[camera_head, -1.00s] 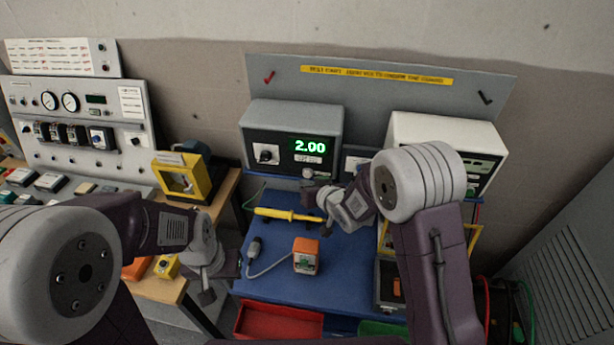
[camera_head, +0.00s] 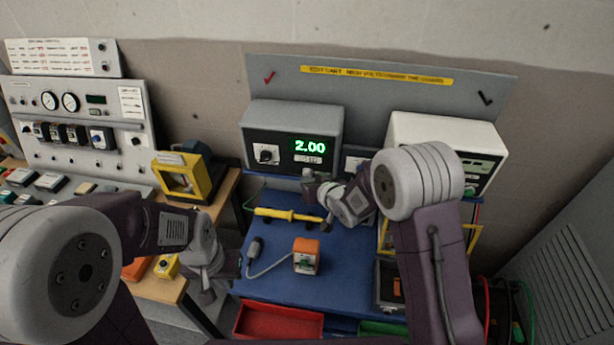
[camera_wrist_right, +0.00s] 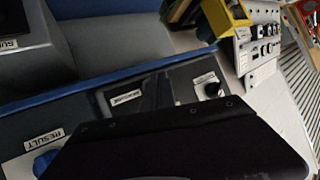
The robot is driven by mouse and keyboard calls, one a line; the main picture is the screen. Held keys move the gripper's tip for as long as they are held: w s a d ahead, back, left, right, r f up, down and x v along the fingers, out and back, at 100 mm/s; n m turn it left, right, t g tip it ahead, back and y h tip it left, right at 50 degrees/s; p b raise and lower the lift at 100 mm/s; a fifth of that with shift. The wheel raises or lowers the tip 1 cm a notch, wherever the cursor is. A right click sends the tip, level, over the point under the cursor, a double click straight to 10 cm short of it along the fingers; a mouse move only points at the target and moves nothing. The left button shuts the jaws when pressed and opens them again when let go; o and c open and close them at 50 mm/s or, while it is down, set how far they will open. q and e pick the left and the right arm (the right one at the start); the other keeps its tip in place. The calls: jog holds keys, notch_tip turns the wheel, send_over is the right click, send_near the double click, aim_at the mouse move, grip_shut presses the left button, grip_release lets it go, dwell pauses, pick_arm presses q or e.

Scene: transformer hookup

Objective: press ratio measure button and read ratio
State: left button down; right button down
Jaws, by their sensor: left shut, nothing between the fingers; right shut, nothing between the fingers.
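The grey ratio meter (camera_head: 292,135) stands at the back of the blue bench (camera_head: 345,262). Its green display (camera_head: 310,146) reads 2.00. A dark knob (camera_head: 266,153) on a white plate is left of the display. My right gripper (camera_head: 312,184) is shut and empty just below the meter's lower right front. Contact with a button cannot be made out. In the right wrist view, my dark gripper body hides much of a labelled panel; a RESULT label (camera_wrist_right: 45,142) and a black knob (camera_wrist_right: 211,90) show. My left gripper (camera_head: 238,268) is shut and empty by the bench's left edge.
A yellow probe (camera_head: 285,215) and an orange device (camera_head: 306,256) lie on the bench. A white instrument (camera_head: 440,130) stands at right. Red (camera_head: 278,322) and green (camera_head: 385,328) trays sit at the front. A control console (camera_head: 85,120) and yellow frame (camera_head: 182,178) are left.

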jog(key=shift+w, duration=0.15)
jog(key=s+a+b, duration=0.1)
jog(key=s+b, duration=0.1)
jog(key=s, duration=0.5)
jog(key=shift+s+a, duration=0.25)
jog(key=shift+s, duration=0.1)
dwell(0.5)
jog(key=shift+d+b, duration=0.1)
jog(key=shift+b, duration=0.2)
